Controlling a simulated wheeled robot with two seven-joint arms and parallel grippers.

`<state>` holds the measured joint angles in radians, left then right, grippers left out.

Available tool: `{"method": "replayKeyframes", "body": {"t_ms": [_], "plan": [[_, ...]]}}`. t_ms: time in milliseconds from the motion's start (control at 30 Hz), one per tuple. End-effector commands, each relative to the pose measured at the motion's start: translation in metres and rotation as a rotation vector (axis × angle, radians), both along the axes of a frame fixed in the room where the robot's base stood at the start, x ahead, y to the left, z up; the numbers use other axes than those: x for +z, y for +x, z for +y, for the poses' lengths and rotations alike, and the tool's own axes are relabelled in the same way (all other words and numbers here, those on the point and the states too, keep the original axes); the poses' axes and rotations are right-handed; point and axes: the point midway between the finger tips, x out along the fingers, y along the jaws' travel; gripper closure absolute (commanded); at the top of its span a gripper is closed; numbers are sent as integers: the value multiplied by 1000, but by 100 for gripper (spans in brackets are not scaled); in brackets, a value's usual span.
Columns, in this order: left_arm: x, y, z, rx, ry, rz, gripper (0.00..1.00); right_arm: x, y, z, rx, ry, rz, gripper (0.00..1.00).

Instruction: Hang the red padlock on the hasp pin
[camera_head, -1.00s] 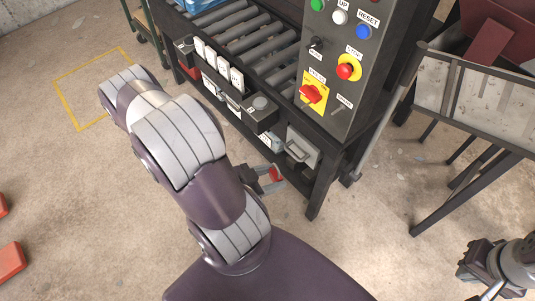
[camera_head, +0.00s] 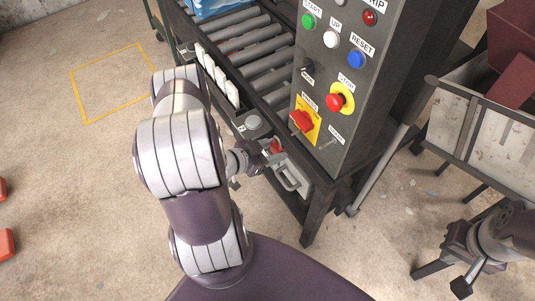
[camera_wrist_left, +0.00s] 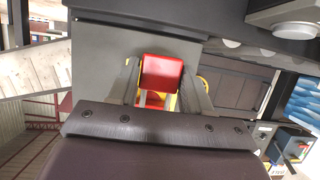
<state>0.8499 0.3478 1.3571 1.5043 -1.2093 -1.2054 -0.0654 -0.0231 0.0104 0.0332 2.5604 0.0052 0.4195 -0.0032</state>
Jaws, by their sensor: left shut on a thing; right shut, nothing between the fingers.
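The red padlock (camera_head: 276,147) is between the fingers of my left gripper (camera_head: 270,152), in front of the machine's lower cabinet. In the left wrist view the red padlock (camera_wrist_left: 162,76) fills the gap between the two grey fingers; its shackle cannot be made out. A thin grey pin (camera_head: 328,144), which looks like the hasp pin, sticks out under a small label on the control panel, above and right of the padlock and apart from it. My right gripper (camera_head: 453,243) is shut and empty at the lower right, far from the panel.
The control panel (camera_head: 345,60) carries buttons, a red stop knob (camera_head: 335,102) and a red rotary switch (camera_head: 302,121) on a yellow plate, left of the pin. A grey handled box (camera_head: 291,182) sits below. A roller conveyor (camera_head: 250,40) lies left; a metal chute (camera_head: 470,125) stands right.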

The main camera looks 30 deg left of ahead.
Motion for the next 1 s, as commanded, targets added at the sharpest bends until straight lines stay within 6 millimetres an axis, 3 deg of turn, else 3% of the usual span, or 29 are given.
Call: {"method": "replayKeyframes", "body": {"t_ms": [700,1000], "plan": [[-6,54,-22,-3,1,-3,86,-22,0,0,0,0,0,100],[-12,66,-27,0,0,0,86,-27,0,0,0,0,0,100]]}}
